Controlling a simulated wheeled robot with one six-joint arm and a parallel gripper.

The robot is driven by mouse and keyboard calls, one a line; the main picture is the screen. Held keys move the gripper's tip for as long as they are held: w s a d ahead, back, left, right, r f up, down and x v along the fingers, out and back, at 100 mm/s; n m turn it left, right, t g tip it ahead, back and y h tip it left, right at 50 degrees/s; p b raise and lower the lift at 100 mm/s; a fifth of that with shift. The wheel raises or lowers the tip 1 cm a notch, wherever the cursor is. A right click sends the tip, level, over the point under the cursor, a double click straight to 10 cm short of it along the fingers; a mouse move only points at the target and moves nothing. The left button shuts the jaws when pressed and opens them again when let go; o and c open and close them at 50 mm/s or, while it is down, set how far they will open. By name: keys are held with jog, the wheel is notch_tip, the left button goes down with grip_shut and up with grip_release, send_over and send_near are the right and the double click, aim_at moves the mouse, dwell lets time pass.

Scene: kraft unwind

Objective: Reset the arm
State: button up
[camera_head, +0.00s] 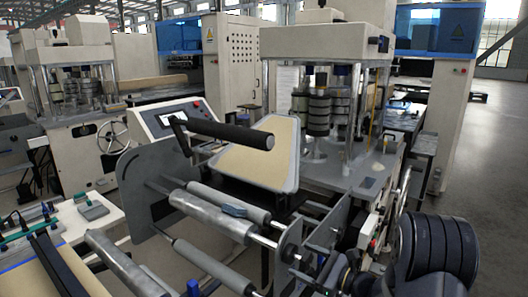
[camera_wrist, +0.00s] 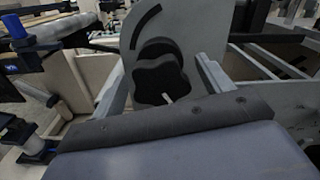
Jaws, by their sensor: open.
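My arm shows at the lower right of the head view as thick, dark, rounded links. My gripper (camera_head: 338,274) is at its left end, low beside the grey side plates of the roller stand, partly lost among dark parts there. It is open, and I see nothing held in it. In the wrist view a broad grey surface with a dark, screwed edge fills the bottom; I cannot tell whether it is mine. The fingertips do not show clearly there.
A black star knob (camera_wrist: 160,80) sits on a grey slotted plate (camera_wrist: 190,30) in the wrist view. The metal rollers (camera_head: 215,212) and black bar (camera_head: 228,133) stand left of my arm. A printing machine (camera_head: 325,40) stands behind. Open floor (camera_head: 490,150) lies at right.

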jog(key=n+b, duration=0.2)
jog(key=shift+f+n, duration=0.2)
jog(key=shift+n, duration=0.1)
jog(key=shift+r+n+b, duration=0.15)
jog(key=shift+n+b, duration=0.15)
jog(key=shift+n, duration=0.2)
jog(key=shift+r, duration=0.1)
